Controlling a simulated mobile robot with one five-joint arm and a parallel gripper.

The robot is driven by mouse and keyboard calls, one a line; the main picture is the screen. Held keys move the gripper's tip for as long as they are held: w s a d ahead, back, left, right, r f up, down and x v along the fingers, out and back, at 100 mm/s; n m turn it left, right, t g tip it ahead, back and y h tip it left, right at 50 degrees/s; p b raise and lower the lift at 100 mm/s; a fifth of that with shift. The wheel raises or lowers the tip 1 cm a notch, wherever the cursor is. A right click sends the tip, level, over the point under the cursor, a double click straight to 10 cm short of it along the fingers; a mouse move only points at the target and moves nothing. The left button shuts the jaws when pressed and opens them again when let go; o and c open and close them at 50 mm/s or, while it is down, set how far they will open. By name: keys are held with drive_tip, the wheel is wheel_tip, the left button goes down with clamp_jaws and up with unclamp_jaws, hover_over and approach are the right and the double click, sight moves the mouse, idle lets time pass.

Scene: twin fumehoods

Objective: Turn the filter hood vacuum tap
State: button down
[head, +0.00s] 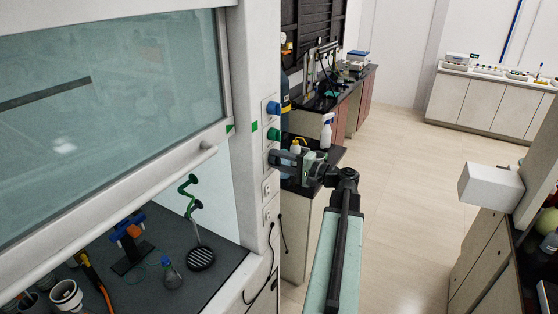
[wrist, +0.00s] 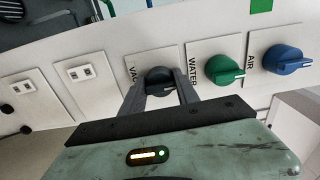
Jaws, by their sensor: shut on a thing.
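The vacuum tap is a black knob (wrist: 158,77) on a white plate with a partly covered label reading "VAC". In the wrist view my gripper (wrist: 162,92) has one finger on each side of the knob and is shut on it. In the head view my gripper (head: 277,158) reaches the hood's side post from the right and hides the vacuum tap. The fumehood (head: 245,60) has its glass sash partly raised. The gripper's fingers cover the knob's sides, and its exact turn is hard to read.
A green water tap (wrist: 222,70) and a blue air tap (wrist: 286,60) sit close beside the vacuum tap. White sockets (wrist: 80,73) lie on the other side. A black cable (head: 271,262) hangs below. The floor (head: 420,170) to the right is clear.

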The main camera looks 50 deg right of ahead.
drive_tip(key=shift+m, duration=0.3)
drive_tip(key=c, duration=0.9)
unclamp_jaws()
drive_tip(key=v, duration=0.8)
drive_tip(key=shift+w, duration=0.1)
